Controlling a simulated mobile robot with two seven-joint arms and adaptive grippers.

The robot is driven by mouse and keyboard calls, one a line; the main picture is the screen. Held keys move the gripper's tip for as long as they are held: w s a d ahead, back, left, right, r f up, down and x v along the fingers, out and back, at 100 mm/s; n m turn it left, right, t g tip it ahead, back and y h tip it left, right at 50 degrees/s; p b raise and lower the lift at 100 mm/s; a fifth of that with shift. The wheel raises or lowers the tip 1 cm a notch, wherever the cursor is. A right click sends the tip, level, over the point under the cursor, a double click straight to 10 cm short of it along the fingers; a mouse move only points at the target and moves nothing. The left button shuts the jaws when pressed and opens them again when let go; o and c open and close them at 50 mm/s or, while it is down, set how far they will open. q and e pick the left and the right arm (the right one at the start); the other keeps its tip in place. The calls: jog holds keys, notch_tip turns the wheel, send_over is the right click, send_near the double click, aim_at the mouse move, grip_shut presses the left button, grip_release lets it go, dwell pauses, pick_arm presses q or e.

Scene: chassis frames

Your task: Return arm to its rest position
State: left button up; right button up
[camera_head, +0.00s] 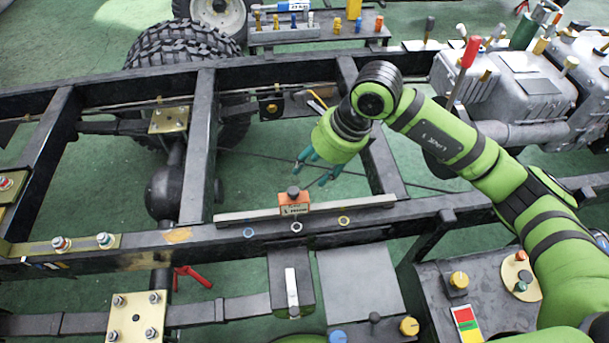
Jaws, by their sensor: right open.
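My right arm comes in from the lower right in green and black. It bends at a black elbow joint above the chassis frame (350,223). My right gripper (316,172) has teal fingers that point down and to the left. It is open and empty, just above and right of a small orange box with a dark knob (294,205). The orange box stands on a grey bar along the near rail, and I see no contact with the fingers. My left gripper is not in view.
A tire (180,42) stands behind the far rail. A grey engine block (530,85) with a red-handled lever (469,52) is at the upper right. A control panel (490,300) with knobs is at the lower right. A red clamp (190,277) shows below the near rail.

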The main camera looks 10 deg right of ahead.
jog(key=shift+v, duration=1.2)
jog(key=shift+a, duration=0.1)
